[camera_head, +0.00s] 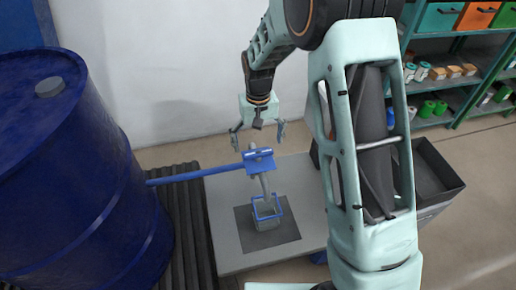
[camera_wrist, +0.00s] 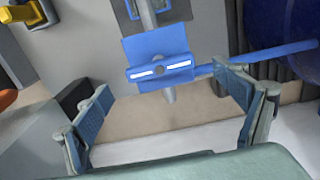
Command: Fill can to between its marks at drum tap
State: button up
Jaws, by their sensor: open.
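The blue drum (camera_head: 70,180) stands at the left, and a blue pipe (camera_head: 200,174) runs from it to the tap. The tap's blue plate and bar (camera_head: 258,160) sit above the can, with a grey spout-like piece (camera_head: 264,184) below. The small grey can (camera_head: 267,218), with a blue frame, stands under it; its marks and level cannot be made out. My gripper (camera_head: 258,130) is open and empty just behind the tap. In the wrist view the tap's blue bar (camera_wrist: 160,70), with two white stripes, lies ahead between the spread fingers, apart from both.
The can stands on a dark mat (camera_head: 290,232) on a light table (camera_head: 224,240). A dark open bin (camera_head: 440,188) is at the right, and shelves (camera_head: 462,58) with bins stand behind. A ribbed dark strip (camera_head: 188,215) lies between drum and table. A wall is behind my gripper.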

aim_at(258, 152)
jog(key=shift+f, duration=1.65)
jog(key=c, duration=1.2)
jog(key=shift+o, duration=0.2)
jog(key=shift+n, duration=0.4)
jog(key=n, duration=0.3)
jog(key=shift+n, duration=2.6)
